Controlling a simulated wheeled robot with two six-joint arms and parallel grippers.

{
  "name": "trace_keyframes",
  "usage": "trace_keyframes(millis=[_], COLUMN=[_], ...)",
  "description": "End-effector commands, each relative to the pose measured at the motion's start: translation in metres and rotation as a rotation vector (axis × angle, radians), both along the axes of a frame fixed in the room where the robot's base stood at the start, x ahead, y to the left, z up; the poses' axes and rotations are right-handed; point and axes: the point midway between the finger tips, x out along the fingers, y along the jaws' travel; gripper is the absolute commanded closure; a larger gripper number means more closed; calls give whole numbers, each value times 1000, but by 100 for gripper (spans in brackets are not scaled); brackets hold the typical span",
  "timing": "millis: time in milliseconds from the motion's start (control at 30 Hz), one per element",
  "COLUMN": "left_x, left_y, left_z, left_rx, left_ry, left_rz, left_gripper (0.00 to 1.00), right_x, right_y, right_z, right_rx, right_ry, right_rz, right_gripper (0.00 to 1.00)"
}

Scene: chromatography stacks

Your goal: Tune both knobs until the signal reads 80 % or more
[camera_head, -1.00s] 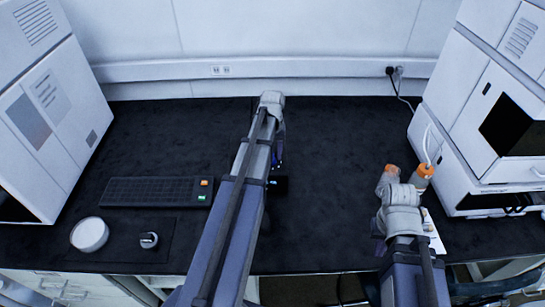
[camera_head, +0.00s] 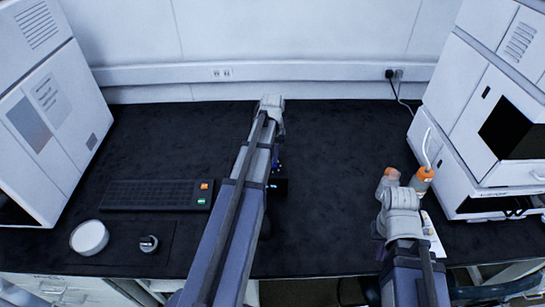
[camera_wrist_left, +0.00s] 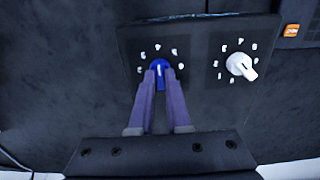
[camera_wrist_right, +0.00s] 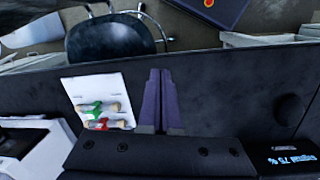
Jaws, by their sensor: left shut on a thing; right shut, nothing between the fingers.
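My left gripper (camera_wrist_left: 160,76) is shut on the blue knob. The white knob's pointer aims to the lower right, and nothing touches it. A small display (camera_wrist_right: 288,160) in the right wrist view reads signal 75 %. My right gripper (camera_wrist_right: 160,75) is shut and empty, above the bench between a white card and the display. In the head view my left arm hides much of the dark box (camera_head: 280,187).
A keyboard (camera_head: 150,195), a round white dish (camera_head: 89,238) and a dark pad with a small round item (camera_head: 148,243) are at left.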

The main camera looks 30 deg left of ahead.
Motion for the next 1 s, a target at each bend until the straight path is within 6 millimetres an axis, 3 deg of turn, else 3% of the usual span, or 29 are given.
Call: trace_keyframes(millis=[267, 1000], left_x=[0, 0], left_y=[0, 0], left_z=[0, 0], left_rx=[0, 0], left_ry=[0, 0], left_rz=[77, 640], left_gripper=[100, 100], right_x=[0, 0], right_y=[0, 0], right_z=[0, 0], right_rx=[0, 0], right_ry=[0, 0], right_rz=[0, 0], right_gripper=[100, 100])
